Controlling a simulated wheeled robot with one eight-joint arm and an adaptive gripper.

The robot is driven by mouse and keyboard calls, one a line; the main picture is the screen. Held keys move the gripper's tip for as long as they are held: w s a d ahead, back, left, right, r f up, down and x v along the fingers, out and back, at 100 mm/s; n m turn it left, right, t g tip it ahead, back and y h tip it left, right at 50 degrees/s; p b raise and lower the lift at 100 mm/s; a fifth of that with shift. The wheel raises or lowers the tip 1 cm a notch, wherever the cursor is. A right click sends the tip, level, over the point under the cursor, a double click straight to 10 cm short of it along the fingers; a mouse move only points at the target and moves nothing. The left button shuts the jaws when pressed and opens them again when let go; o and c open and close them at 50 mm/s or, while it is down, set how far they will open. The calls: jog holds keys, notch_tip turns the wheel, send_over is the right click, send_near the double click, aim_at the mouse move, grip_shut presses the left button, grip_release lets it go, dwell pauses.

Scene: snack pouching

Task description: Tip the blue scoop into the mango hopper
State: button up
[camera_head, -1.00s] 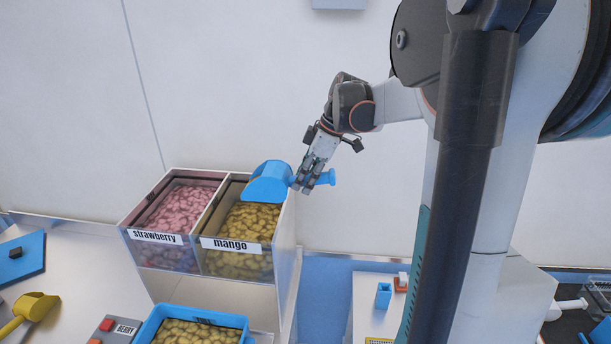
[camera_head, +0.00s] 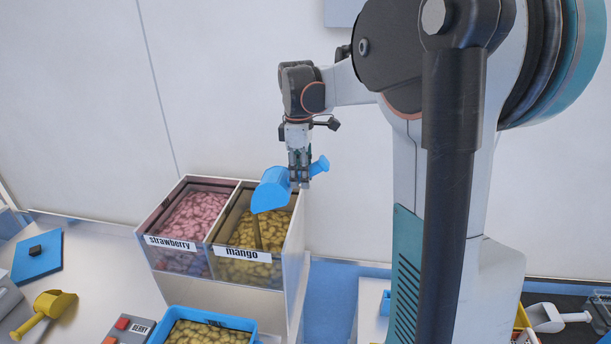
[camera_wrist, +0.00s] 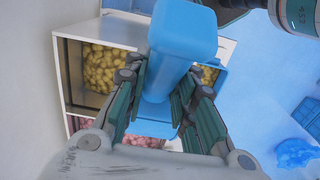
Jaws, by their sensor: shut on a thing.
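The blue scoop (camera_head: 271,190) is tilted, its mouth down, above the mango hopper (camera_head: 285,226). My gripper (camera_head: 299,178) points down and is shut on the scoop's handle at the hopper's right side. In the wrist view the blue handle (camera_wrist: 183,35) stands between my fingers (camera_wrist: 160,95) and covers part of the hopper. The inside of the scoop is hidden.
The strawberry hopper (camera_head: 158,251) adjoins on the left. A blue bin (camera_head: 167,325) of yellow pieces stands below in front. A yellow scoop (camera_head: 45,312), a blue board (camera_head: 38,262) and a grey button box (camera_head: 127,326) lie at left. A metal scoop (camera_head: 547,317) lies at right.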

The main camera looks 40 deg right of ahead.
jog(key=shift+w+a+r+g+h, duration=0.7)
jog(key=shift+w+a+g+h, duration=0.05)
jog(key=shift+w+a, duration=0.2)
jog(key=shift+w+a+r+g+h, duration=0.7)
jog(key=shift+w+a+g+h, duration=0.05)
jog(key=shift+w+a, duration=0.2)
jog(key=shift+w+a+r+g+h+b, duration=0.4)
jog(key=shift+w+a+g+h, duration=0.2)
jog(key=shift+w+a, duration=0.25)
jog(key=shift+w+a+r+g+h+b, duration=0.25)
jog(key=shift+w+a+r+g+h, duration=0.1)
jog(key=shift+w+a+g+h, duration=0.35)
jog(key=shift+w, duration=0.1)
jog(key=shift+r+t+y+p, duration=0.45)
jog(key=shift+t+y+p, duration=0.1)
jog(key=shift+t+y, duration=0.05)
jog(key=t+y, duration=0.1)
jog(key=r+t+y+p, duration=0.1)
jog(key=shift+s+d+r+t, duration=0.15)
jog(key=shift+s+r+t, duration=0.1)
jog(key=shift+r+t, duration=0.05)
jog(key=shift+w+r+t+y, duration=0.15)
jog(key=shift+r+t+y, duration=0.2)
jog(key=shift+t+y, duration=0.65)
jog(key=shift+w+r+t+y, duration=0.1)
jog(key=shift+r+t+y, duration=0.35)
jog(key=shift+t+y, duration=0.45)
jog(key=shift+r+t+y, duration=0.45)
jog(key=shift+t+y, duration=0.35)
jog(key=shift+y, duration=0.2)
